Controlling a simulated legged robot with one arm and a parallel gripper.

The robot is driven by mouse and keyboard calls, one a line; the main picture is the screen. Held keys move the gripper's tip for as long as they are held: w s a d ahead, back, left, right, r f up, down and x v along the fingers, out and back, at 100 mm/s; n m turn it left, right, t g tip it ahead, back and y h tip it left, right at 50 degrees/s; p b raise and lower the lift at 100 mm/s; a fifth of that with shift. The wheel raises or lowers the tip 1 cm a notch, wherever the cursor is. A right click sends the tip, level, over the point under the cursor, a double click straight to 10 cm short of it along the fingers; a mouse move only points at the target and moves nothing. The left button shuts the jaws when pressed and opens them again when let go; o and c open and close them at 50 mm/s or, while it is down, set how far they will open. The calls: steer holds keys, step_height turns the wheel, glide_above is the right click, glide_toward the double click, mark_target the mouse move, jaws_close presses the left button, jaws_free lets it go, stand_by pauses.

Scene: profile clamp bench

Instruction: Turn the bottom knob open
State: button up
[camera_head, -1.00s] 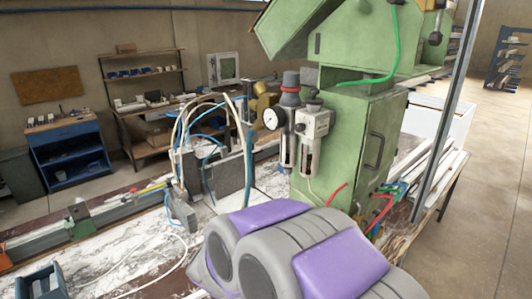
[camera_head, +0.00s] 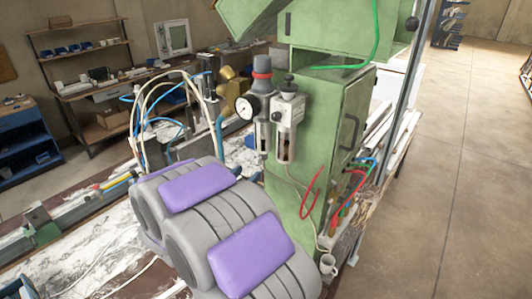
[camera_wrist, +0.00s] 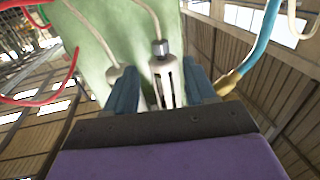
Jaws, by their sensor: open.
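The pressure unit on the green machine (camera_head: 335,120) has two hanging bowls, a gauge (camera_head: 247,106) and a red-ringed top knob (camera_head: 262,72). In the wrist view, a slotted bowl (camera_wrist: 167,82) ends in a small grey metal bottom knob (camera_wrist: 160,48) with a thin pale tube. My gripper (camera_wrist: 160,78) is open, its two dark blue fingers on either side of the slotted bowl in the picture. The knob shows just beyond the fingertips. I cannot tell whether a finger touches the bowl. In the head view my grey and purple arm hides my gripper.
A blue hose with a brass fitting (camera_wrist: 228,82) is near the right finger. Open floor lies at right.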

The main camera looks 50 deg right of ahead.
mark_target(261, 159)
steer(key=p+x, duration=0.1)
steer(key=x, duration=1.1)
steer(key=shift+d, duration=0.3)
steer(key=shift+w+r, duration=0.1)
steer(key=shift+a, duration=0.25)
steer(key=shift+d, duration=0.25)
steer(key=c, duration=1)
steer(key=shift+p, duration=0.3)
